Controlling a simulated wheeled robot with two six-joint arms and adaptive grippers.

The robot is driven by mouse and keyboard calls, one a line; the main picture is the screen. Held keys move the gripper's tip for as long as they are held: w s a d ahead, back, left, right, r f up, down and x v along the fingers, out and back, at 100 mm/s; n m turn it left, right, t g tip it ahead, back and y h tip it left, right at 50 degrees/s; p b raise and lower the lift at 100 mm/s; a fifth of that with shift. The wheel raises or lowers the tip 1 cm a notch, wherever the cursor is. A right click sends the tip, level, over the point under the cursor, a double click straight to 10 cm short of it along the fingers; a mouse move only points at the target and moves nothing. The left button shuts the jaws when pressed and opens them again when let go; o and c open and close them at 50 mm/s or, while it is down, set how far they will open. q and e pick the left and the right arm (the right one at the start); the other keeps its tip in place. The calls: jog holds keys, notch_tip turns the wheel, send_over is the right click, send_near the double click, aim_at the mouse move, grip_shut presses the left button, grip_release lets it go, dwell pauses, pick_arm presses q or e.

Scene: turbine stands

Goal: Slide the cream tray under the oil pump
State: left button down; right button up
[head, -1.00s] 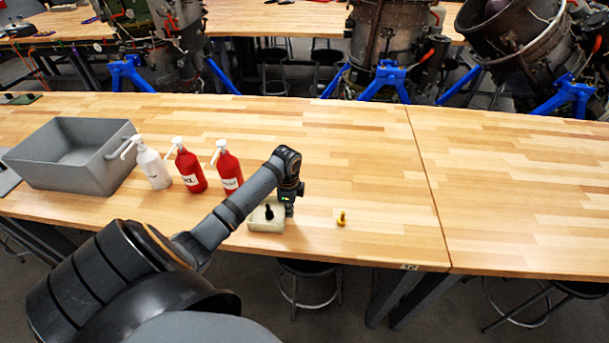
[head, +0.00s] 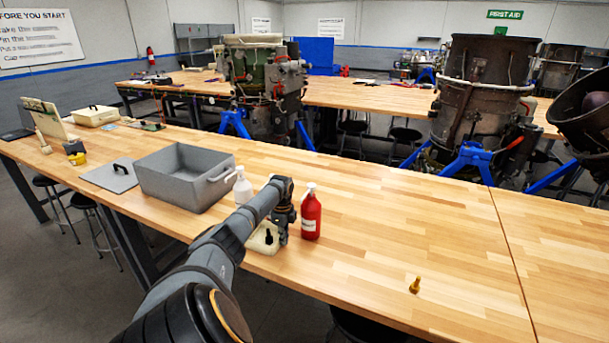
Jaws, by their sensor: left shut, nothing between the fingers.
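The cream tray (head: 257,246) is a small shallow block near the table's front edge, with a small black upright piece (head: 268,237) on it. A red pump bottle (head: 311,217) stands behind and to the right of it, and a white pump bottle (head: 243,188) stands further left. I cannot read their labels, so I cannot tell which is the oil pump. My left gripper (head: 282,236) points down at the tray's right side, shut with nothing in it; whether it touches the tray is unclear. My left arm hides part of the area between the bottles. My right gripper is not in view.
A grey bin (head: 185,178) and its flat lid (head: 110,176) are left of the bottles. The tabletop right of the red bottle is mostly clear. Engines on blue stands are behind the table.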

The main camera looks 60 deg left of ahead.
pick_arm(q)
jog(key=shift+s+a, duration=0.45)
jog(key=shift+a, duration=0.05)
jog(key=shift+s+a+r, duration=0.1)
jog(key=shift+s+r, duration=0.2)
jog(key=shift+r, duration=0.05)
jog(key=shift+a, duration=0.1)
jog(key=w+d+p, duration=0.2)
jog(key=d, duration=0.1)
jog(key=shift+w+d+r+p, duration=0.15)
jog(key=shift+r+p, duration=0.2)
jog(key=shift+r, duration=0.05)
notch_tip(320, 180, up, 9)
jog(key=b, duration=0.2)
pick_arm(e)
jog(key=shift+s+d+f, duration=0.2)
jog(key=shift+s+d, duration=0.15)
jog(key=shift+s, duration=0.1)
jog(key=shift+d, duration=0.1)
